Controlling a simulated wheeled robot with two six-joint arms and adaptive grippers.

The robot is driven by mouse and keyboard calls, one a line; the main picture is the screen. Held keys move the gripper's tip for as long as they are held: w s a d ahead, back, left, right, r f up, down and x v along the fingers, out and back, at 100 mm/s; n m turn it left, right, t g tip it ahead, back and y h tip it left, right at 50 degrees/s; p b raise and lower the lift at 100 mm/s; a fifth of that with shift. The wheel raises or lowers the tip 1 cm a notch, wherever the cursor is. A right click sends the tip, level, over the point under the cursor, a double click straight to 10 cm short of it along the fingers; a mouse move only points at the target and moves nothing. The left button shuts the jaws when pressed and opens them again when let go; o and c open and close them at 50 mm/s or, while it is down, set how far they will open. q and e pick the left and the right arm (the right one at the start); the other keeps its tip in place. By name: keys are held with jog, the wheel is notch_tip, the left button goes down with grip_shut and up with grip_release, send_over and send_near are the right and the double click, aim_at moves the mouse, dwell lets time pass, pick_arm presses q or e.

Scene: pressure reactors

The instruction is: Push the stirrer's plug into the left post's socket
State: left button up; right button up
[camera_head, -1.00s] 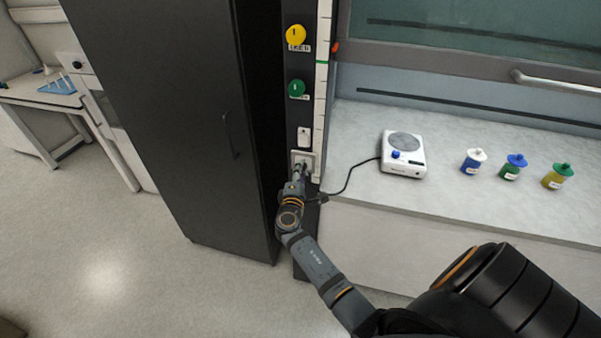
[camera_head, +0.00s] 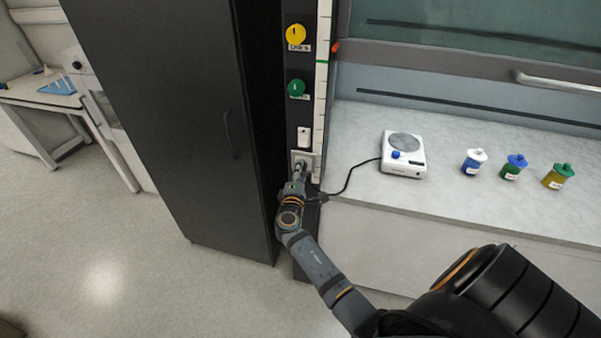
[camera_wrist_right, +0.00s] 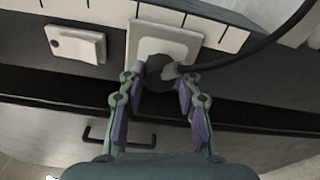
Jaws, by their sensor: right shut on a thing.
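The stirrer (camera_head: 403,154) is a white box with a grey round plate and a blue knob, standing on the bench. Its black cable (camera_head: 347,183) runs left to my right gripper (camera_head: 300,174) at the post (camera_head: 304,118). In the right wrist view, my right gripper (camera_wrist_right: 158,80) is shut on the black plug (camera_wrist_right: 158,67), one finger on each side. The plug is in front of the white socket (camera_wrist_right: 168,40) and overlaps its lower edge. Whether its pins are inside is hidden. The socket also shows in the head view (camera_head: 306,155). My left gripper is not in view.
A white switch (camera_head: 304,137) sits above the socket, with green (camera_head: 297,89) and yellow (camera_head: 296,35) knobs higher up. A dark cabinet (camera_head: 170,120) stands close on the left. Three bottles (camera_head: 514,167) stand right of the stirrer. Bench space in front of the stirrer is clear.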

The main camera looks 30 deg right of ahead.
jog(key=shift+w+d, duration=0.2)
jog(key=shift+d, duration=0.1)
jog(key=o, duration=1.2)
jog(key=shift+c, duration=0.2)
jog(key=v, duration=0.7)
jog(key=shift+s+a, duration=0.15)
